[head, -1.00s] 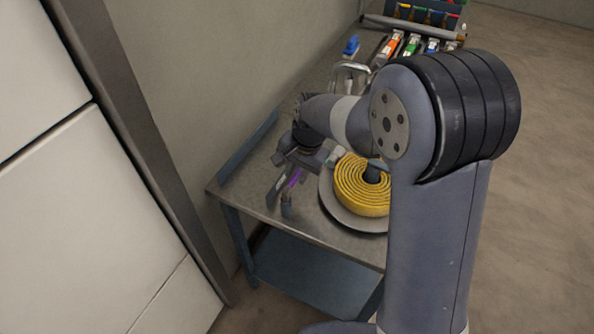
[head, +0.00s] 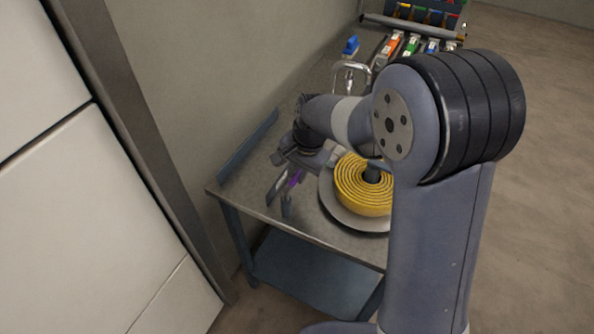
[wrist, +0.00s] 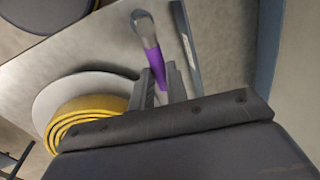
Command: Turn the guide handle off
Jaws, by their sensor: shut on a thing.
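The guide handle (wrist: 152,57) is a slim bar with a purple band and a grey rounded end in the wrist view. My gripper (wrist: 162,84) is shut on it, with one finger on each side of the lower part. Its lower end is hidden behind my wrist. In the head view my gripper (head: 281,196) is low over the near left part of the metal table, and a bit of the purple handle (head: 295,179) shows between the fingers. The base of the handle is not visible.
A coiled yellow hose (head: 362,190) lies on a round grey disc (head: 349,216) right of my gripper. A raised strip (head: 247,146) runs along the table's wall side. Coloured blocks stand at the table's far end. A wall and white panels are on the left.

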